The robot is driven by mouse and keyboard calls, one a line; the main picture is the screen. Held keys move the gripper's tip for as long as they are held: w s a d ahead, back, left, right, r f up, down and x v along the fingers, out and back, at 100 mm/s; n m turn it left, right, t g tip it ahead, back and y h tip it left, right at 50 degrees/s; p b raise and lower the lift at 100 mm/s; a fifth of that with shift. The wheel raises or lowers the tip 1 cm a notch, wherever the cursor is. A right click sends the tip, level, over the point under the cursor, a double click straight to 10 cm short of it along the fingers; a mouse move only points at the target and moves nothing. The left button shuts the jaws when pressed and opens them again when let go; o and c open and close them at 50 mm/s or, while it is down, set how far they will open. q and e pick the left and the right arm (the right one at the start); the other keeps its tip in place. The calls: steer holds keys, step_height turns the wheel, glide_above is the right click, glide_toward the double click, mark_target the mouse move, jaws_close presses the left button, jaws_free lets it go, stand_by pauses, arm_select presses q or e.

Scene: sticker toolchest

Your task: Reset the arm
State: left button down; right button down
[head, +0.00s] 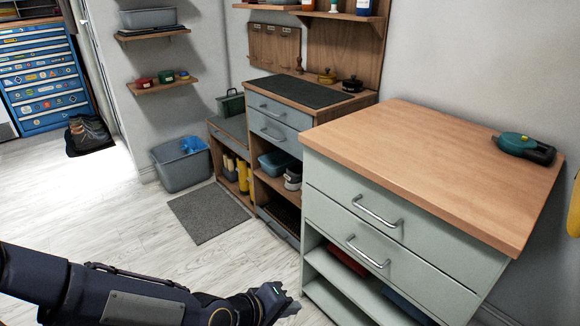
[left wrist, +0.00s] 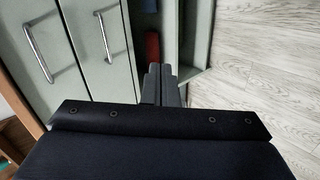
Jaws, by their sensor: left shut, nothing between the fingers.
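My left arm comes in from the lower left in the head view. Its gripper (head: 277,301) is at the bottom middle, over the pale floor, left of the light green cabinet's lower shelves. In the left wrist view the two fingers of my left gripper (left wrist: 160,72) lie side by side, shut, with nothing between them. They point towards the open shelves of the light green cabinet (left wrist: 85,70). I cannot see any contact with it. My right gripper is not in view.
The light green cabinet (head: 395,225) has two closed drawers and a wooden top (head: 430,160) with a teal tool (head: 522,146). A blue tool chest (head: 45,80) stands far left.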

arm_select(q)
steer(key=s+a+r+m+y, duration=0.1)
steer(key=s+a+r+y, duration=0.15)
steer(key=a, duration=0.55)
steer(key=s+a+r+m+y, duration=0.2)
steer(key=s+a+r, duration=0.1)
steer(key=a, duration=0.4)
steer(key=s+a+r+m, duration=0.25)
steer(key=s+a, duration=0.35)
steer(key=s, duration=0.4)
step_height(320, 180, up, 31)
steer(key=p, duration=3.1)
steer(key=shift+w+d+n, duration=0.3)
steer(key=shift+n, duration=0.15)
